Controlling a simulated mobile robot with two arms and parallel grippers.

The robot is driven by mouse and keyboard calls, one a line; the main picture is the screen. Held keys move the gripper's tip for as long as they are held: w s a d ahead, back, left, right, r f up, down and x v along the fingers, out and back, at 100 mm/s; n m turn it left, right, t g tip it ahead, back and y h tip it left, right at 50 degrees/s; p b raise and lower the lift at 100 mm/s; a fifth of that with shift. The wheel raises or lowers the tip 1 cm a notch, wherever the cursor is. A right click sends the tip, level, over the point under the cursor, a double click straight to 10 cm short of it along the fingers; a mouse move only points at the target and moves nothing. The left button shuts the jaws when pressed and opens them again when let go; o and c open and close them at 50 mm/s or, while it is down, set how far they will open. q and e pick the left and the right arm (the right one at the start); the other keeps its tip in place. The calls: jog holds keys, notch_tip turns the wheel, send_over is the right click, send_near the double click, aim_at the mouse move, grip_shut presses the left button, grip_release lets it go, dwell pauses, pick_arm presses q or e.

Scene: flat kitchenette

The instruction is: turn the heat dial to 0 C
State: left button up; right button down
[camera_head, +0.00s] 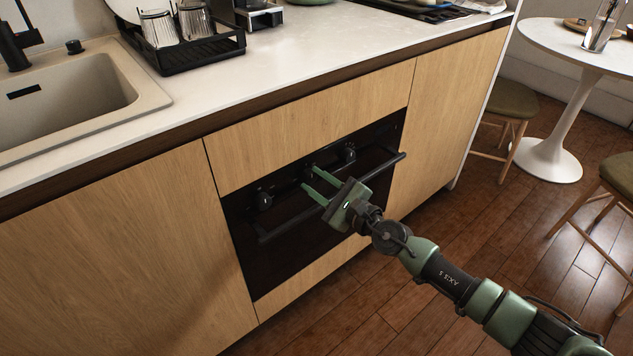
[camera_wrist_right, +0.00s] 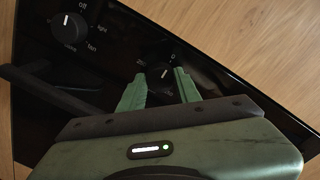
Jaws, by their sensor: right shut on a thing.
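The heat dial (camera_wrist_right: 164,79) is a small black knob on the oven's black control panel. In the wrist view it sits between the two green fingers of my right gripper (camera_wrist_right: 159,76), which is shut on it. Its white pointer line tilts slightly right of up, roughly toward a small mark that looks like 0. In the head view the right gripper (camera_head: 308,177) reaches the middle of the panel, and its fingers mostly hide this dial. My left gripper is not in view.
The oven (camera_head: 300,228) has a handle bar (camera_head: 385,167) just below the panel. A left knob (camera_head: 264,201) and a right knob (camera_head: 350,154) flank the held dial. In the wrist view a knob (camera_wrist_right: 69,27) has off, light and fan labels. The counter (camera_head: 290,60) overhangs above.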

jog(key=shift+f, duration=0.15)
jog(key=c, duration=1)
grip_release()
jog(key=shift+s+d, duration=0.2)
jog(key=shift+s, duration=0.05)
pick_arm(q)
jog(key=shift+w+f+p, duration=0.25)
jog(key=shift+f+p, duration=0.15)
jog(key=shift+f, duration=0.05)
pick_arm(e)
jog(key=v, duration=0.7)
jog(key=shift+s+d, duration=0.1)
